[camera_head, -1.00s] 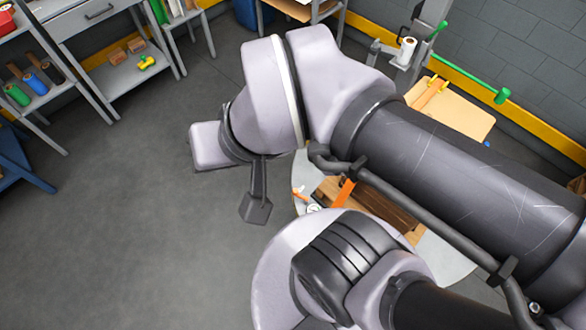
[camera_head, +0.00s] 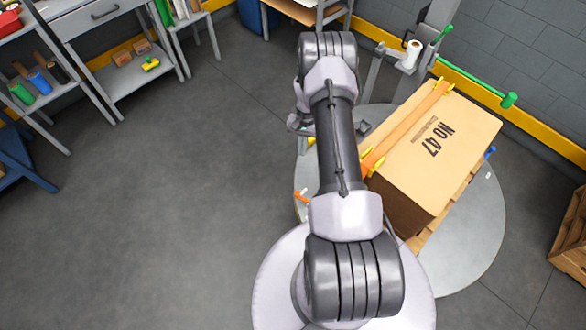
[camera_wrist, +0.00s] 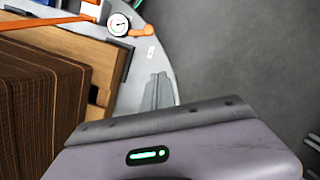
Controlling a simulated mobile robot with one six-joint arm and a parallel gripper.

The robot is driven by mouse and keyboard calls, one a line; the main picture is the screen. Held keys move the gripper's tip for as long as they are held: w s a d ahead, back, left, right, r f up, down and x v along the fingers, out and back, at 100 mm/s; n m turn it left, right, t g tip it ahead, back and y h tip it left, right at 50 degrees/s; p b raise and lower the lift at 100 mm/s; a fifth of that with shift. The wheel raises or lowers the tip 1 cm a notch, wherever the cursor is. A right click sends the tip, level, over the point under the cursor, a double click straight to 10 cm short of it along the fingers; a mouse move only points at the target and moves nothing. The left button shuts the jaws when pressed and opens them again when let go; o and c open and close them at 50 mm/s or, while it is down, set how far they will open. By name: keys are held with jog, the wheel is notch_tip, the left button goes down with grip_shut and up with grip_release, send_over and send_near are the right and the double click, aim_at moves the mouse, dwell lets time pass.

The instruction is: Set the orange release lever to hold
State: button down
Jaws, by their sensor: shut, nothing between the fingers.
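The orange release lever (camera_head: 301,196) shows small at the left rim of the round grey table, beside my arm. In the wrist view, a short orange bar that looks like this lever (camera_wrist: 139,33) sits right beside a round dial gauge (camera_wrist: 119,24). Its set position and any labels are too small to read. My gripper (camera_wrist: 158,80) is shut and empty in the wrist view, below the gauge and apart from the lever. In the head view my arm largely hides the gripper.
A large carton marked No 47 (camera_head: 430,140) sits on a wooden pallet on the round table (camera_head: 480,235), with an orange strap (camera_head: 405,130) across it. Shelves (camera_head: 125,75) stand at the left. A wooden crate (camera_head: 572,240) stands at the right. The floor at left is clear.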

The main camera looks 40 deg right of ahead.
jog(key=f, duration=0.1)
jog(key=s+f, duration=0.1)
jog(key=shift+s+d+f, duration=0.1)
jog(key=shift+s+f, duration=0.05)
jog(key=shift+f, duration=0.15)
jog(key=b+x, duration=0.3)
jog(key=x, duration=0.6)
jog(key=shift+s+f+b, duration=0.1)
jog(key=shift+f+b, duration=0.25)
jog(key=shift+b, duration=0.05)
jog(key=s+a, duration=0.2)
jog(key=a, duration=0.1)
jog(key=shift+f, duration=0.1)
jog(key=shift+s+a, duration=0.2)
jog(key=shift+a, duration=0.1)
jog(key=shift+s+a, duration=0.1)
jog(key=shift+s, duration=0.05)
